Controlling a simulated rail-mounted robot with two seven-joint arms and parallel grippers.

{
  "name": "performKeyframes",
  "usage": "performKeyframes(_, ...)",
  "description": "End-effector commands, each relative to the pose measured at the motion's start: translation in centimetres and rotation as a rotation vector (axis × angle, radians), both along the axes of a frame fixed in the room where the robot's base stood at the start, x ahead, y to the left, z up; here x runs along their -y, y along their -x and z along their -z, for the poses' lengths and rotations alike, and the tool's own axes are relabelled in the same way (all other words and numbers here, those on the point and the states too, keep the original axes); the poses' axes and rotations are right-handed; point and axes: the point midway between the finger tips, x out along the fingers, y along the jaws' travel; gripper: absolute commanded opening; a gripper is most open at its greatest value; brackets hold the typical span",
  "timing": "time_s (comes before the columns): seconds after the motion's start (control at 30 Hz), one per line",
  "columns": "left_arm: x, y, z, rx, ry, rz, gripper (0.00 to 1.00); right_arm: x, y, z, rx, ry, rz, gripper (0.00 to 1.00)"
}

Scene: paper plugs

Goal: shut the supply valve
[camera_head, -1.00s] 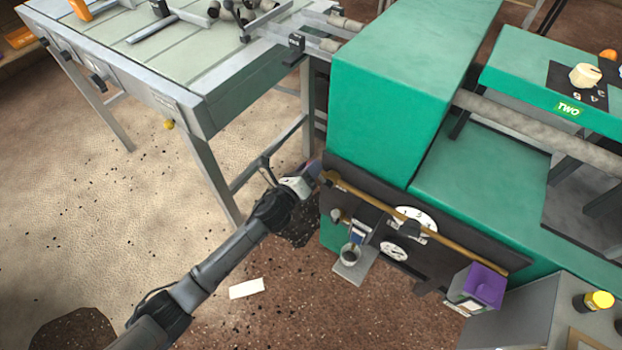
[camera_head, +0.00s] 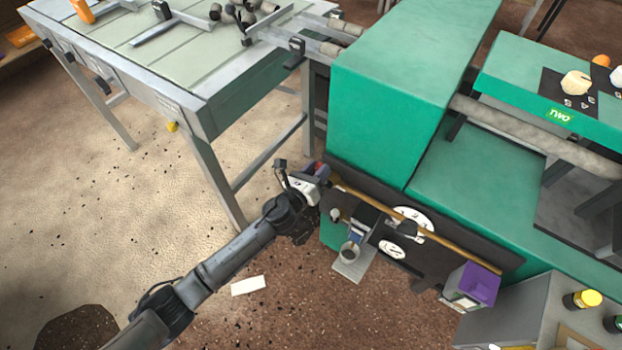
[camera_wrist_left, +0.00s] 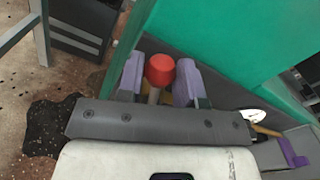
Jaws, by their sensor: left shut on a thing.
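My left gripper (camera_head: 323,171) is at the left corner of the green machine (camera_head: 395,85), by the left end of a brass pipe (camera_head: 425,232). The gripper is shut on this red knob, which looks like the valve's handle. The knob's base is hidden behind the gripper body. In the head view the wrist hides most of the knob. My right gripper is not in view.
A dark panel with white dials (camera_head: 392,249) is right of the gripper. A grey cup (camera_head: 349,252) on a small shelf and a purple-topped box (camera_head: 480,284) are near it. A grey workbench (camera_head: 200,80) stands at the left. Open floor lies between.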

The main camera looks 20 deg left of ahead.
Motion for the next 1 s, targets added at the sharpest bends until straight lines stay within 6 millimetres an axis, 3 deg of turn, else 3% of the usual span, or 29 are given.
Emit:
performKeyframes(0.2, 0.9, 0.3, -0.4, 0.039, -0.122, 0.001, 0.20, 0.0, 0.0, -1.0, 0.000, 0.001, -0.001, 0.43)
performKeyframes(0.57, 1.1, 0.4, -0.4, 0.048, -0.145, 0.001, 0.20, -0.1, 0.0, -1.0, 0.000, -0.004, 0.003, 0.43)
performKeyframes(1.0, 2.6, 0.9, -0.5, 0.114, -0.350, 0.000, 0.20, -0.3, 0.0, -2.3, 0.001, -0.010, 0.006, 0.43)
